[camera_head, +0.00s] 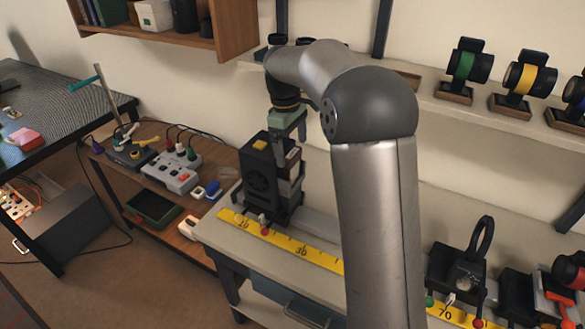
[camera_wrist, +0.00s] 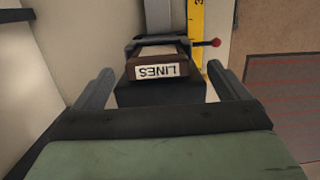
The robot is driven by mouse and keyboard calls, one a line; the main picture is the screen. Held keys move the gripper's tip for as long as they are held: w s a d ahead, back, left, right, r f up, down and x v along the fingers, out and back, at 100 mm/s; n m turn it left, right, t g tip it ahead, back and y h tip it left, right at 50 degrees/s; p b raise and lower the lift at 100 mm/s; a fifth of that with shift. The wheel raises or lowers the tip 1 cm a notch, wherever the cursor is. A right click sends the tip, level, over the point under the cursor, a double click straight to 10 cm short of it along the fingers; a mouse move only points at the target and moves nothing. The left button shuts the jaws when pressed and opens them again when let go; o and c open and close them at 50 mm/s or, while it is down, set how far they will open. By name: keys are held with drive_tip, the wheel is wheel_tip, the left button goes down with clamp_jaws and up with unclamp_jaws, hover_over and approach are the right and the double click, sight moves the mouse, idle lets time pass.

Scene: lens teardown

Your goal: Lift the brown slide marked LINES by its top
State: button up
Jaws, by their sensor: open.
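The brown slide (camera_wrist: 158,55) shows in the wrist view, with a white label reading LINES, upside down, on the side facing my wrist. It sits in a dark holder (camera_wrist: 160,93). My gripper (camera_wrist: 160,70) is open and empty, with one grey finger to the left of the slide and one to the right. I see gaps on both sides and cannot tell how far the fingertips are above its top. In the head view my gripper (camera_head: 289,138) points down over the black projector-like device (camera_head: 262,178) with an orange button.
A yellow numbered strip (camera_head: 285,243) runs along the bench front. A red-tipped lever (camera_wrist: 211,43) stands right of the slide. Another black device (camera_head: 458,272) is farther right. A shelf (camera_head: 440,107) with colored rolls is behind, and a side table (camera_head: 165,180) is left.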

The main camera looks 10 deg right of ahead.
sight(292, 153)
drive_tip(key=shift+d+f+p, duration=0.15)
drive_tip(key=shift+f+p, duration=0.15)
drive_tip(key=shift+f, duration=1.05)
drive_tip(key=shift+d+f+p, duration=0.1)
drive_tip(key=shift+f+p, duration=0.15)
drive_tip(key=shift+f, duration=1.1)
drive_tip(key=c, duration=1.1)
